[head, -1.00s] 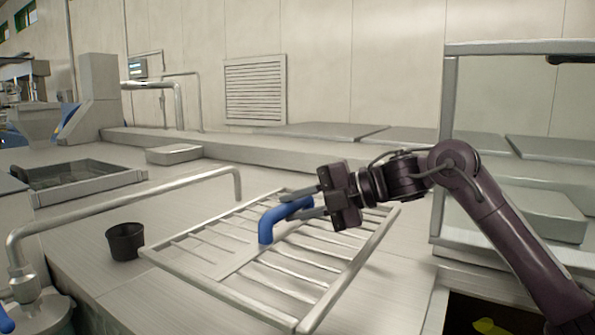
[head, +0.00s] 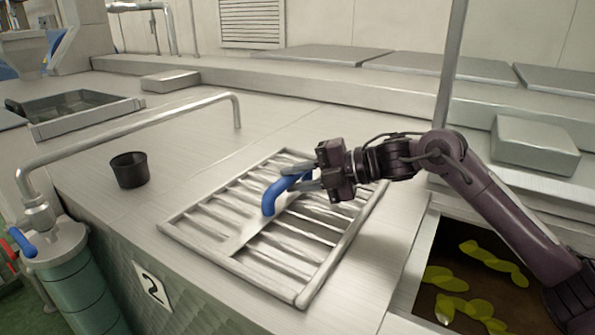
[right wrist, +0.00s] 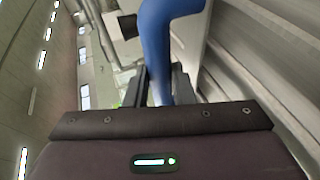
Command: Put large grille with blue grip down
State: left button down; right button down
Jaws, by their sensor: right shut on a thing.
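The large metal grille (head: 303,298) with its blue grip (head: 272,197) is at the middle of the head view, over the steel worktop. It looks nearly level and close to the surface; I cannot tell for certain whether it touches. My right gripper (head: 302,179) is shut on the blue grip, reaching in from the right. In the right wrist view the blue grip (right wrist: 157,45) stands between the fingers. My left gripper is not in view.
A black cup (head: 129,170) stands left of the grille, beneath a bent steel pipe (head: 130,128). A sunken basin (head: 75,112) is at the back left. At the lower right, an opening (head: 425,300) shows yellow-green pieces. Clear worktop lies behind the grille.

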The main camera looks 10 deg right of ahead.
jog(key=shift+r, duration=0.25)
jog(key=c, duration=1.5)
grip_release()
jog(key=shift+f, duration=0.25)
jog(key=shift+o, duration=1.3)
jog(key=shift+s, duration=0.1)
jog(key=shift+r, duration=0.1)
jog(key=shift+s+d+r, duration=0.1)
jog(key=shift+s+d, duration=0.05)
jog(key=shift+d, duration=0.3)
jog(key=v, duration=1.1)
jog(key=shift+a+b, duration=0.1)
jog(key=shift+b, duration=0.25)
jog(key=shift+a, duration=0.1)
